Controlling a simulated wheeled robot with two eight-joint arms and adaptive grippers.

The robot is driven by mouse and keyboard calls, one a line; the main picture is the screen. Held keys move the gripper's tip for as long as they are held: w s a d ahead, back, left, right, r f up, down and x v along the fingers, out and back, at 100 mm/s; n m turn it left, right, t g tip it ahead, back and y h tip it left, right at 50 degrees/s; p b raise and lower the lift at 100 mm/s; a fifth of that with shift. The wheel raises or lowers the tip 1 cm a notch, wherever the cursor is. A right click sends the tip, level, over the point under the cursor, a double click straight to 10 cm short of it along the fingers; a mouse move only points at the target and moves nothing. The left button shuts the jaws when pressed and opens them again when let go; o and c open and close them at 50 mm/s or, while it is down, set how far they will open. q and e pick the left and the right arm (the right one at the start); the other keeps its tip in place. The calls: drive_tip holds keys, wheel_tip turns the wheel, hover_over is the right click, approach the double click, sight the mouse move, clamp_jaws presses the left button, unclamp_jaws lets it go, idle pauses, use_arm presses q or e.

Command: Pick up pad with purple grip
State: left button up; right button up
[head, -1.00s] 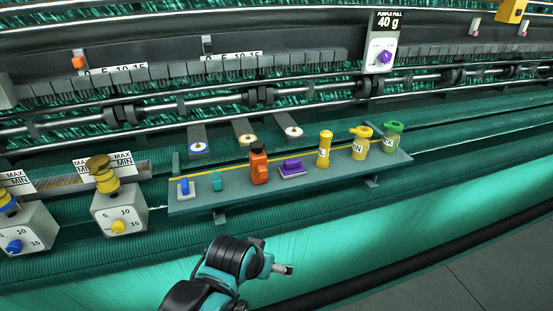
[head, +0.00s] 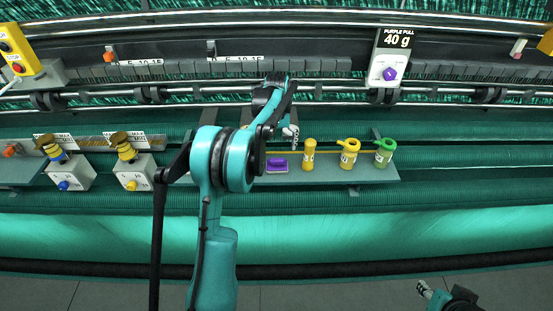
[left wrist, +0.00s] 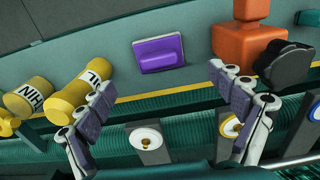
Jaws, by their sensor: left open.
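The pad with the purple grip (head: 277,165) lies on the grey-green shelf, left of a yellow cylinder, in the head view. In the left wrist view the same pad (left wrist: 158,53) shows its purple top and a thin pale edge, flat on the shelf. My left gripper (head: 291,132) is just behind and above the pad. In the left wrist view the left gripper (left wrist: 162,78) is open and empty, its fingers spread wider than the pad, which lies beyond them, apart. My right gripper (head: 425,289) shows small at the bottom right, far from the shelf.
On the shelf (head: 378,173) stand yellow bottles (head: 309,154) and a green-lidded one (head: 384,152) to the right. Rollers run behind; round-marked tabs (left wrist: 147,137) lie near the fingers.

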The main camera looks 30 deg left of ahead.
sight(277, 160)
use_arm(q)
drive_tip(key=f, duration=0.8)
drive_tip(key=shift+w, duration=0.2)
drive_tip(key=shift+s+d+r, duration=0.1)
drive_tip(key=shift+s+d, duration=0.05)
drive_tip(key=c, duration=1.6)
